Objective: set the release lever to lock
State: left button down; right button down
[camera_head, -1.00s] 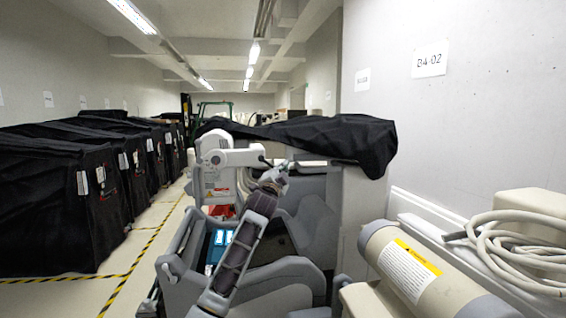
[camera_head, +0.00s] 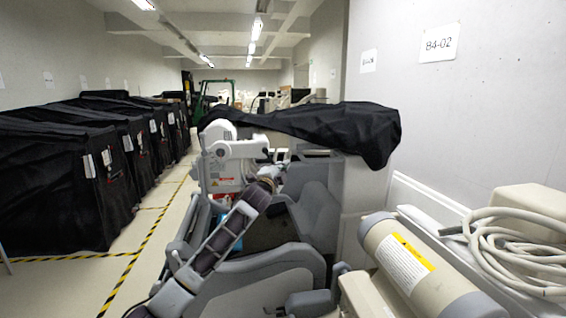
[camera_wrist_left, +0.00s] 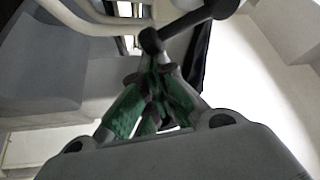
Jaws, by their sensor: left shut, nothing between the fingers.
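A dark lever with a round hub (camera_wrist_left: 151,41) shows at the top of the left wrist view, its bar running up to the right; I take it to be the release lever. My left gripper (camera_wrist_left: 154,66) has green fingers that are shut and empty. Its tips are just below the hub in that picture; I cannot tell whether they touch it. In the head view my left gripper (camera_head: 268,181) is at the end of the arm, beside the white jointed unit of a grey cart (camera_head: 258,274). The lever cannot be made out there, nor its lock marking. My right gripper is not in view.
A black cover (camera_head: 325,125) drapes over equipment behind the cart. A beige cylinder (camera_head: 410,262) with a yellow label and a coiled grey cable (camera_head: 500,245) are at the right by the wall. Black covered carts (camera_head: 55,190) line the left, with clear floor between.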

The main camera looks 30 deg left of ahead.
pick_arm(q)
jog(key=shift+s+a+f+p, duration=0.4)
jog(key=shift+s+a+f, duration=0.15)
jog(key=shift+a, duration=0.1)
jog(key=shift+s+a+f+p, duration=0.4)
jog(key=shift+a+f, duration=0.1)
jog(key=shift+a, duration=0.15)
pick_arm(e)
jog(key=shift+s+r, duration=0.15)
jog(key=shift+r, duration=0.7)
pick_arm(q)
jog(key=s+d+f, duration=0.1)
jog(key=s, duration=1)
jog(key=shift+s+d+f, duration=0.3)
jog(key=shift+s+f, duration=0.05)
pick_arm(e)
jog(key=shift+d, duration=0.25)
